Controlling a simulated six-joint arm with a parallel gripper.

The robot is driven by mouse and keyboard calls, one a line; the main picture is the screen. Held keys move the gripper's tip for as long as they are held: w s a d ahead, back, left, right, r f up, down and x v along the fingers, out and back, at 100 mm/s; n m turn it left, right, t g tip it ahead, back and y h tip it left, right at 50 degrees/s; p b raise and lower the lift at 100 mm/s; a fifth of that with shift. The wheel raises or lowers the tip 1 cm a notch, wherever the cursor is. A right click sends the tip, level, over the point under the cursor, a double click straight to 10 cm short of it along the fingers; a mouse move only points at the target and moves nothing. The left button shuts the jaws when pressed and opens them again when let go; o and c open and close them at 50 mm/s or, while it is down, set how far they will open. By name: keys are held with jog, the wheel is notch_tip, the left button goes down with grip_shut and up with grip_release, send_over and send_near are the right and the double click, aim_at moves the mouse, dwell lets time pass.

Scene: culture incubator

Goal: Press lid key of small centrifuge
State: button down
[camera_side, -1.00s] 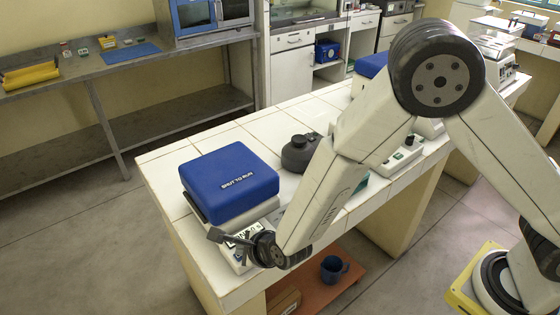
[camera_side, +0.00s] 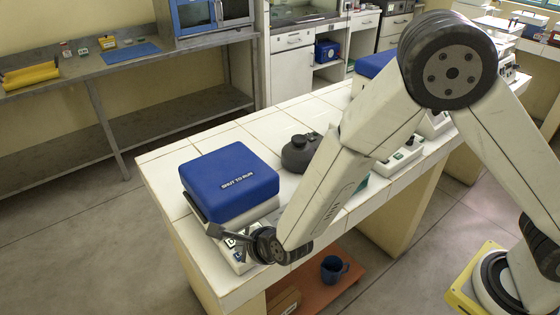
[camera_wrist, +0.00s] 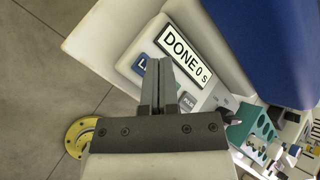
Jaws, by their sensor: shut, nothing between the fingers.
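The small centrifuge has a blue lid (camera_side: 225,180) marked "SHUT TO RUN", lying flat over its white body (camera_side: 195,208). In the wrist view the lid (camera_wrist: 262,45) fills the upper right. The front panel display (camera_wrist: 186,52) reads "DONE 0 s". A blue key (camera_wrist: 145,62) with a white "L" label sits below the display, partly hidden by my fingers. A grey key marked "PULSE" (camera_wrist: 188,101) lies right of them. My gripper (camera_wrist: 158,62) is shut and empty, its tips over the panel beside the blue key; I cannot tell whether they touch. My gripper (camera_side: 212,230) also shows in the side view.
A dark round-bodied vessel (camera_side: 298,153) stands on the tiled bench behind the centrifuge. A teal rack (camera_wrist: 256,125) is to the right in the wrist view. A blue mug (camera_side: 332,268) sits on the low shelf. Open floor lies left of the bench.

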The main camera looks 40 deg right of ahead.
jog(key=shift+r, duration=0.2)
dwell(0.3)
jog(key=shift+r, duration=2.4)
jog(key=shift+d, duration=0.1)
jog(key=shift+d+r+n, duration=0.2)
jog(key=shift+d+n, duration=0.25)
jog(key=shift+n, duration=0.05)
jog(key=s+d+r+n+g, duration=0.1)
jog(key=s+d+n, duration=0.3)
jog(key=d+n, duration=0.4)
jog(key=s+d+r+n+g+h, duration=0.1)
jog(key=s+d+r+n+g, duration=0.1)
jog(key=d+n, duration=0.5)
jog(key=s+d+r+n+g+h, duration=0.1)
jog(key=s+d+n+g, duration=0.2)
jog(key=s+d+n, duration=0.4)
jog(key=d+n, duration=0.1)
jog(key=d, duration=0.2)
jog(key=shift+d+r+n, duration=0.15)
jog(key=shift+r+n, duration=0.1)
jog(key=shift+n, duration=0.05)
